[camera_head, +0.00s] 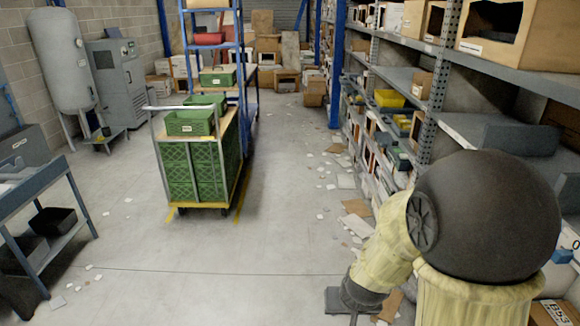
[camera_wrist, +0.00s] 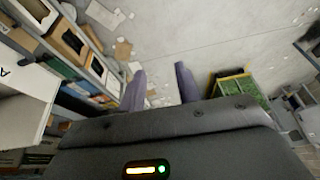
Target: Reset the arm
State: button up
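My gripper (camera_wrist: 160,70) shows in the wrist view as two purple-grey fingers standing apart, with only bare floor seen between them. It is open and empty. In the head view my arm, with a pale yellow cover and a large black joint, fills the lower right, beside the right-hand rack. A dark end part of the arm shows low in that view, above the floor; its fingers cannot be made out there.
A shelving rack (camera_head: 438,90) runs along the right, close to my arm; its shelves (camera_wrist: 75,50) also show in the wrist view. A cart with green crates (camera_head: 193,170) stands mid-left. A grey workbench (camera_head: 45,205) stands left. Paper scraps litter the floor; the central aisle is otherwise clear.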

jog(key=s+d+r+g, duration=0.1)
jog(key=s+d+r, duration=0.1)
jog(key=s+r, duration=0.3)
jog(key=shift+s+d+g+p, duration=0.3)
jog(key=shift+s+d, duration=0.1)
jog(key=shift+s, duration=0.65)
jog(key=shift+w, duration=0.1)
